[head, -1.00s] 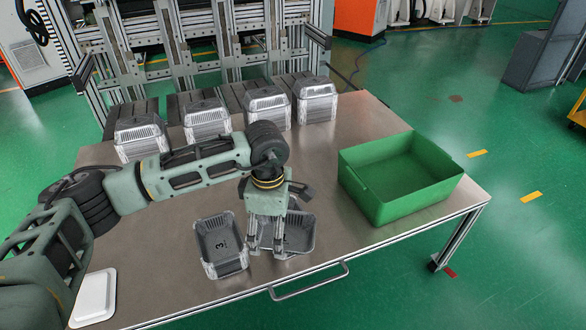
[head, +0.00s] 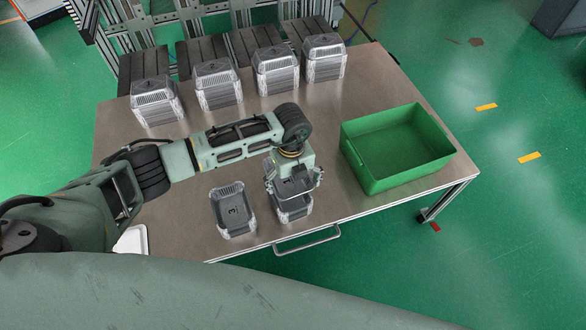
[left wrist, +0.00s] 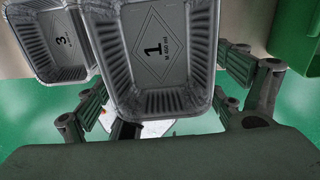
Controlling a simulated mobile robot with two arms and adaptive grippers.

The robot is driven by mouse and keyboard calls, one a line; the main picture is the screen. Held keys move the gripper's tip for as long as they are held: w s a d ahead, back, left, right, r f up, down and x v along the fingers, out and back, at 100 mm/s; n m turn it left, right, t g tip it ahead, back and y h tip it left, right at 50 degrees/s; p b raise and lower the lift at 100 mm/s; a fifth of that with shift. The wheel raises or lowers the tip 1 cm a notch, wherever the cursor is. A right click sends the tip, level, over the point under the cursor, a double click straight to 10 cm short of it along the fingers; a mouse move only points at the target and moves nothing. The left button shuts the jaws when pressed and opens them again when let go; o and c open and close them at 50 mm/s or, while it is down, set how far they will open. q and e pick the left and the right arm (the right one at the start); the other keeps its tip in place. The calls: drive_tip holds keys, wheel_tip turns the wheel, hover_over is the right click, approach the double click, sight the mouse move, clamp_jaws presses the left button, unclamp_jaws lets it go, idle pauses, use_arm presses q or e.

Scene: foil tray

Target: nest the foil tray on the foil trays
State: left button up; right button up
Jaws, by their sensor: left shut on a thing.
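My left gripper (head: 293,183) is shut on a grey foil tray marked 1, which lies between its fingers. The held tray's inside shows large in the left wrist view (left wrist: 160,55). In the head view the gripper stands over a stack of foil trays (head: 294,213) near the table's front edge. The gripper hides part of this spot, and I cannot tell whether the held tray touches the stack. A foil tray marked 3 (head: 233,211) stands just to the left; it also shows in the left wrist view (left wrist: 58,45). My right gripper is not in view.
A green bin (head: 398,148) stands right of the gripper on the steel table (head: 330,200). A white item (head: 132,240) lies at the front left, partly behind my arm. A handle (head: 307,241) juts from the front edge.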

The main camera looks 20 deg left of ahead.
sight(292, 188)
use_arm(q)
drive_tip(key=shift+f+b, duration=1.9)
drive_tip(key=shift+f, duration=0.35)
drive_tip(key=shift+f+b, duration=0.5)
drive_tip(key=shift+f, duration=0.2)
drive_tip(key=shift+f+b, duration=0.8)
drive_tip(key=shift+f, duration=0.25)
drive_tip(key=shift+r+p, duration=0.35)
drive_tip(key=o, duration=0.5)
drive_tip(key=shift+o, duration=0.2)
